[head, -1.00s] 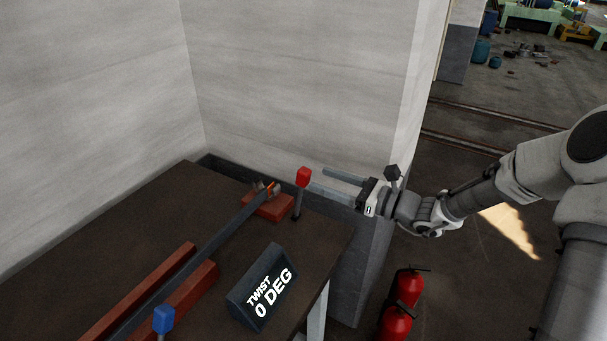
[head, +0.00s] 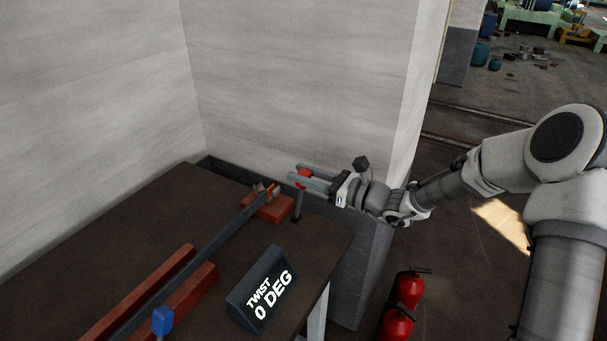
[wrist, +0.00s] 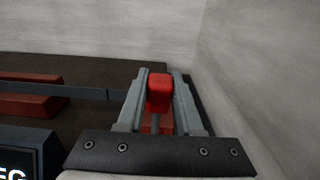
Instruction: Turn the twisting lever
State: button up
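The twisting lever has a red knob (head: 305,173) on a dark upright stem (head: 297,207) at the far right end of the bench. My gripper (head: 298,175) reaches in from the right at knob height, with its two fingers on either side of the knob. In the wrist view the red knob (wrist: 160,92) sits between the open fingers, toward their tips, with a small gap to the left finger; contact on the right is hard to tell. The dark flat bar (head: 190,262) runs along the bench to a red block (head: 268,207). The sign (head: 262,290) reads "TWIST 0 DEG".
A blue knob (head: 162,321) stands at the near end of the bench (head: 110,235). Grey walls (head: 300,80) close off the back and left. Two red fire extinguishers (head: 408,288) stand on the floor right of the bench.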

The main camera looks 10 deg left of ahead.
grip_shut()
dwell(1.0)
